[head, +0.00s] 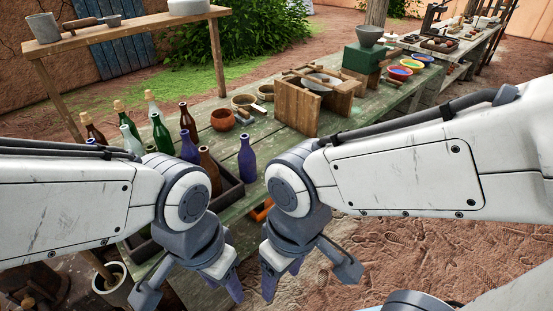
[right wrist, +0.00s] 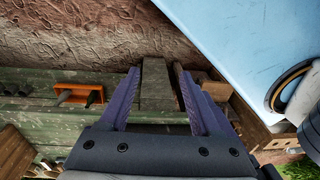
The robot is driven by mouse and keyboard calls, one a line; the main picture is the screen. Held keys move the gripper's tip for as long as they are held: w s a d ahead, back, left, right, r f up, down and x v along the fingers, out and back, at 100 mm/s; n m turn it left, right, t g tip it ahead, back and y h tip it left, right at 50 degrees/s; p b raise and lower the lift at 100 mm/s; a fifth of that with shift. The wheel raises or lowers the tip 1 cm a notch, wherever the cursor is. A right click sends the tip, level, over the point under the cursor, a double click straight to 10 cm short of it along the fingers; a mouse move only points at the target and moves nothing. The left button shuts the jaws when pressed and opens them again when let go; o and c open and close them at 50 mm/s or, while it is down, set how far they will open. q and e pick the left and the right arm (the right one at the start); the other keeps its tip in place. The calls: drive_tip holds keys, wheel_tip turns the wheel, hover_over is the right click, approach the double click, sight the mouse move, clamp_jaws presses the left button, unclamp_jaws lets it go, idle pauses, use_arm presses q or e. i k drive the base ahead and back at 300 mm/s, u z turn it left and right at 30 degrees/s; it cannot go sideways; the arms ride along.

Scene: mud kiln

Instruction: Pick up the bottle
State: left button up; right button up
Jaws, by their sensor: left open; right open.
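A dark blue-purple bottle (head: 247,160) stands upright on the green table, just beyond the right end of a dark crate (head: 231,196). More bottles stand in and around the crate: another blue one (head: 189,147), a brown one (head: 209,168), a green one (head: 162,134) and several with pale caps. My left arm hides part of the group. My left gripper (head: 192,286) is open and empty, low in front of the crate. My right gripper (head: 308,274) is open and empty, below and right of the lone bottle; its fingers also show in the right wrist view (right wrist: 160,95), with no bottle between them.
An orange-brown bowl (head: 222,119) and a wooden box frame (head: 300,107) stand farther along the table. Coloured bowls (head: 400,72) sit beyond. A wooden shelf (head: 130,30) rises behind. Bare earth lies right of the table. The right wrist view shows an orange holder (right wrist: 78,94).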

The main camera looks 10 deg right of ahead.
sight(247, 157)
drive_tip(key=k, duration=0.55)
drive_tip(key=z, duration=0.9)
drive_tip(key=i, duration=1.25)
drive_tip(key=u, duration=0.85)
drive_tip(key=i, duration=0.55)
drive_tip(key=u, duration=0.6)
